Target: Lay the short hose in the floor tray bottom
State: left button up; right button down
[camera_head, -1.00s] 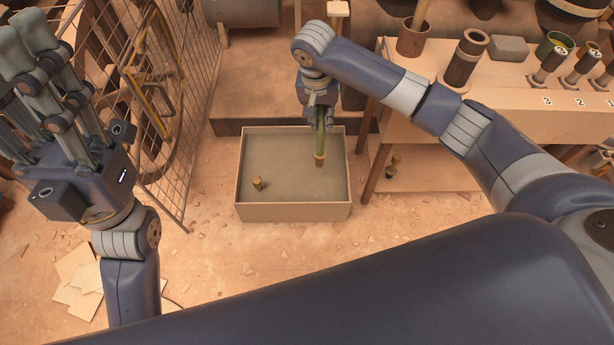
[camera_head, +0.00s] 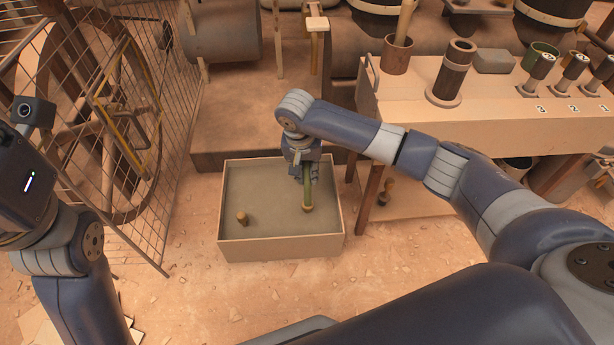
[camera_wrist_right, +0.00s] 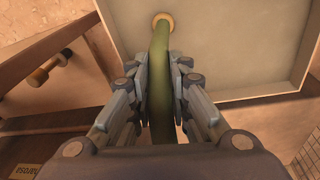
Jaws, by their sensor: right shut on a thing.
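The short hose (camera_head: 307,192) is green with a brass-coloured end; its green body also shows in the right wrist view (camera_wrist_right: 160,62). My right gripper (camera_head: 304,174) is shut around it, over the right part of the floor tray (camera_head: 280,247). The hose points down, its brass end low over the tray bottom; I cannot tell whether it touches. In the right wrist view the fingers (camera_wrist_right: 168,85) close on the hose from both sides. The tray is a shallow box with a grey-green bottom. Of my left arm, the wrist and hand base show at the left; its fingers are out of view.
A small brass fitting (camera_head: 242,218) stands in the tray's left part. A wire fence (camera_head: 150,150) is left of the tray. A bench (camera_head: 480,110) with numbered plugs and a dark cylinder (camera_head: 453,75) stands right. The tray's middle is clear.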

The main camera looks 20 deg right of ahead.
jog(key=shift+f, duration=0.2)
jog(key=c, duration=1.5)
grip_release()
jog(key=shift+f, duration=0.15)
